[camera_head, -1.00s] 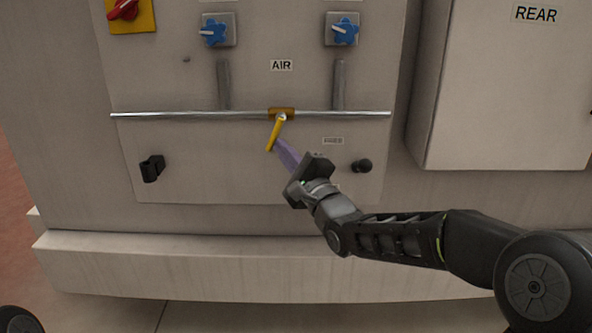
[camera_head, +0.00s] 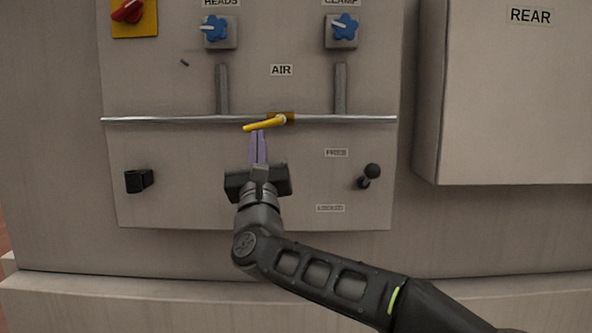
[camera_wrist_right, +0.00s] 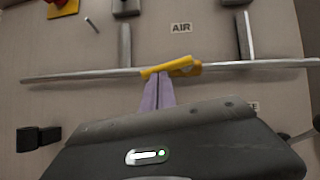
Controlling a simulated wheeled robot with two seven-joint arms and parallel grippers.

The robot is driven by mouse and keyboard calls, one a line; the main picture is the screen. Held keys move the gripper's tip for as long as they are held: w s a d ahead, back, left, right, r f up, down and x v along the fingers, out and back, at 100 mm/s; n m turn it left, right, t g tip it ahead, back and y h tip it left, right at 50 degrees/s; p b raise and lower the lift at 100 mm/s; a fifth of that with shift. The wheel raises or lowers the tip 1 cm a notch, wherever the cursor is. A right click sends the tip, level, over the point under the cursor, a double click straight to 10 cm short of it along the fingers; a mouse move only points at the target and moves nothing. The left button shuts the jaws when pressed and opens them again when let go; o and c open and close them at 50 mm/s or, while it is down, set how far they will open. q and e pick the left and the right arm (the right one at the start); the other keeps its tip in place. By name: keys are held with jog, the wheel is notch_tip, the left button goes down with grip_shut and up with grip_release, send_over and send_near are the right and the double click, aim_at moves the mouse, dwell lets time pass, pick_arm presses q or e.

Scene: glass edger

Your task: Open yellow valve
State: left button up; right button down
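The yellow valve handle (camera_head: 264,124) is on the horizontal metal air pipe (camera_head: 170,120), under the AIR label. It points left and slightly down from its pivot, nearly along the pipe. My right gripper (camera_head: 258,134) is just below the handle, its purple fingers pointing up with their tips at the handle's left part. In the right wrist view the fingers (camera_wrist_right: 158,88) lie close together and their tips meet the underside of the yellow handle (camera_wrist_right: 168,68). Whether the tips press on it or grip it is hard to tell. My left gripper does not show.
Two blue knobs (camera_head: 215,31) and (camera_head: 343,29) sit above the pipe, and a red switch (camera_head: 128,11) is at top left. A black fitting (camera_head: 139,180) and a black lever (camera_head: 369,175) stick out lower on the panel. A grey box (camera_head: 505,100) juts out at right.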

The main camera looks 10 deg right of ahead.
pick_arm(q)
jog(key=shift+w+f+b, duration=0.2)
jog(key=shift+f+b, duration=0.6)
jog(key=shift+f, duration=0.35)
pick_arm(e)
jog(key=shift+w+a+r+m+h, duration=0.15)
jog(key=shift+a+r+m+h, duration=0.2)
jog(key=shift+m+h, duration=0.45)
jog(key=shift+r, duration=0.15)
